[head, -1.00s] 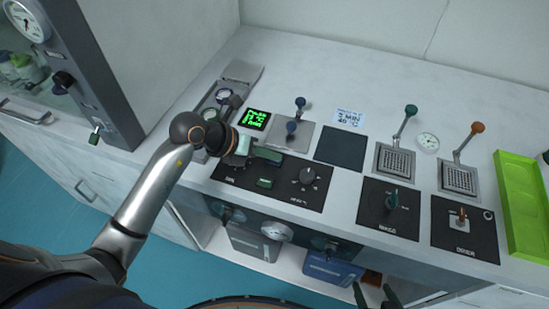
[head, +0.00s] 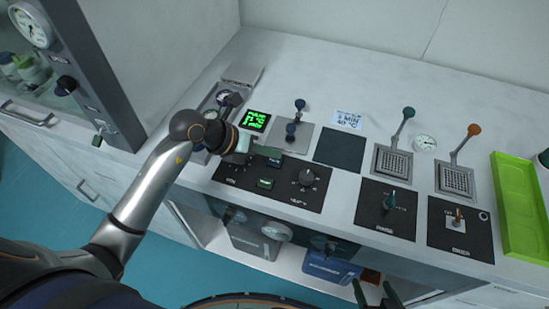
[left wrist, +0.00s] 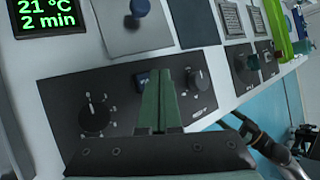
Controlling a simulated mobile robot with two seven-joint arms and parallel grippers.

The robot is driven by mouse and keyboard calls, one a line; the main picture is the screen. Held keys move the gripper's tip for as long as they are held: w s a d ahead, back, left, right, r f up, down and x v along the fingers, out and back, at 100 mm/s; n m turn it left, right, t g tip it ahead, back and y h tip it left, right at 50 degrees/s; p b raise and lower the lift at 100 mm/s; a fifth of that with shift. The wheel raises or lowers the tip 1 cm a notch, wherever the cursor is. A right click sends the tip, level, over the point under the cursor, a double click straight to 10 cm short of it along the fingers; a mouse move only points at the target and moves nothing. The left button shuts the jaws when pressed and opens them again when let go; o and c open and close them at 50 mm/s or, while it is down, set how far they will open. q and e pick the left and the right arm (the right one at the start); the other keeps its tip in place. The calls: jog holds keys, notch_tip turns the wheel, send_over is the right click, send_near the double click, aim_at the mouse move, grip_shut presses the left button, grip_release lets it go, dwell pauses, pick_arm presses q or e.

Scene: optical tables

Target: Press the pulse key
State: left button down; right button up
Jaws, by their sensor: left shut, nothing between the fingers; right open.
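A black control panel (head: 225,176) carries a small blue key (head: 274,162) and a small green key (head: 265,183), between a left dial and a right knob (head: 307,177). The key labels are too small to read, so I cannot tell which is the pulse key. My left gripper (head: 270,151) is shut and empty, its green fingers just behind the blue key. In the left wrist view, its fingers (left wrist: 165,98) cover part of the panel beside the blue key (left wrist: 142,80); the green key is hidden. My right gripper (head: 377,295) is open at the bottom edge, away from the panel.
A green-lit display (head: 256,120) and a blue-knobbed lever plate (head: 291,136) stand behind the panel. Two more black panels, levers with green and orange knobs, and a green tray (head: 517,205) lie to the right. A cabinet with a gauge stands at left.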

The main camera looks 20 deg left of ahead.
aim_at(271, 163)
pick_arm(q)
jog(key=shift+r, duration=0.1)
notch_tip(271, 163, up, 5)
jog(key=p, duration=0.4)
jog(key=shift+p, duration=0.35)
dwell(0.4)
